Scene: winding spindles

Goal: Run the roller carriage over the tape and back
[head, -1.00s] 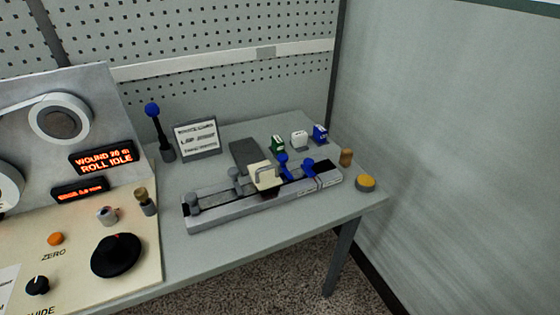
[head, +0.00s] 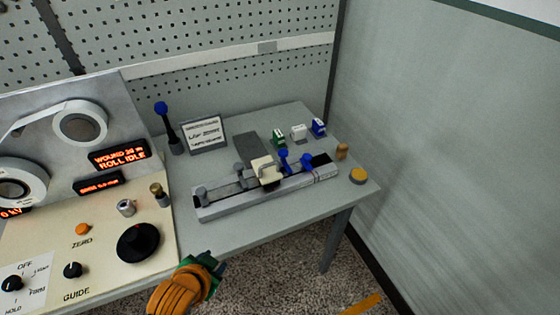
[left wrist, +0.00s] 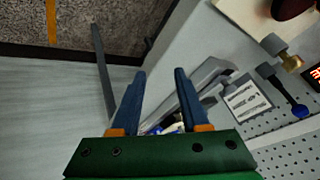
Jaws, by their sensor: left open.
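The roller carriage (head: 265,172) is a cream block astride a long grey track (head: 225,205) on the table, near the middle of the track. Blue-knobbed clamps (head: 306,164) stand at the track's right part, and grey posts (head: 202,194) at its left. I cannot make out the tape itself. My left gripper (head: 216,262) has come in at the bottom of the head view, in front of the table edge and apart from the track. In the left wrist view its two blue fingers (left wrist: 158,100) are spread, with part of the track beyond them. My right gripper is not seen.
A control panel (head: 100,225) with knobs and lit displays fills the left. A sign (head: 204,134) and a blue-topped lever (head: 168,128) stand behind the track.

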